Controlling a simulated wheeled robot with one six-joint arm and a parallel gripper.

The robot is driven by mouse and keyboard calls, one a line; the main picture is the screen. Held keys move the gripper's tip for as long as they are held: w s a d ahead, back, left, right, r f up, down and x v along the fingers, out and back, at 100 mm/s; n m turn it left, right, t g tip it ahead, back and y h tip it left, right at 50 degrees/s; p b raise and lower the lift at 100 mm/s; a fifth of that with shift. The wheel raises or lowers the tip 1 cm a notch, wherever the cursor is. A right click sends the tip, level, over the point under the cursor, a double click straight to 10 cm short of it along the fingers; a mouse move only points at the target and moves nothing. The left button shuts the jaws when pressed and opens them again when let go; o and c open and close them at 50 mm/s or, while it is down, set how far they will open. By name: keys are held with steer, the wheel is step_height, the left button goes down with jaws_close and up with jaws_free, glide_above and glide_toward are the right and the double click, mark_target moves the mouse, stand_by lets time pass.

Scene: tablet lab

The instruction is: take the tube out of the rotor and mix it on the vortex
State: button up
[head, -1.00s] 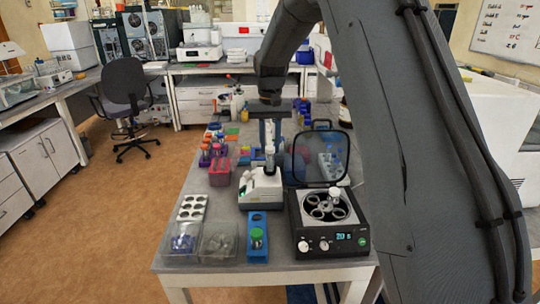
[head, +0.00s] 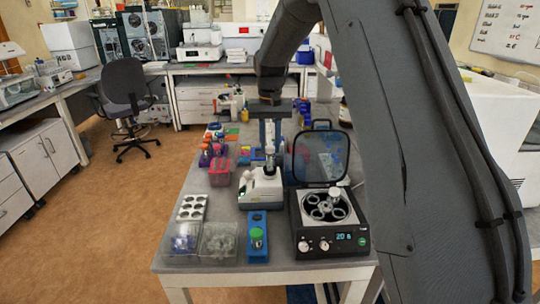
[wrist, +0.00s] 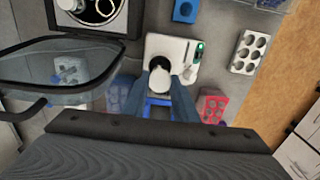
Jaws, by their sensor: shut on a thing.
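A tube with a white cap (head: 270,150) stands upright over the head of the white vortex mixer (head: 260,187). My gripper (head: 270,140) comes down from above and is shut on the tube near its cap. In the wrist view the round white cap (wrist: 160,78) lies between my two blue-grey fingers (wrist: 160,92), with the vortex mixer (wrist: 183,48) just beyond. The tube's lower end is at the dark mixer head; I cannot tell how firmly it touches. The rotor (head: 325,207) sits in the open black centrifuge (head: 332,242), with a white-capped tube (head: 334,194) showing in it.
The centrifuge's raised clear lid (head: 320,157) stands close right of my gripper. A white well rack (head: 192,207), clear bins (head: 218,240) and a pink rack (head: 220,174) lie to the left.

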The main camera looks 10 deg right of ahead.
steer(key=shift+r, duration=0.15)
steer(key=shift+r+p, duration=0.8)
steer(key=shift+r, duration=1.55)
steer(key=shift+c, duration=0.3)
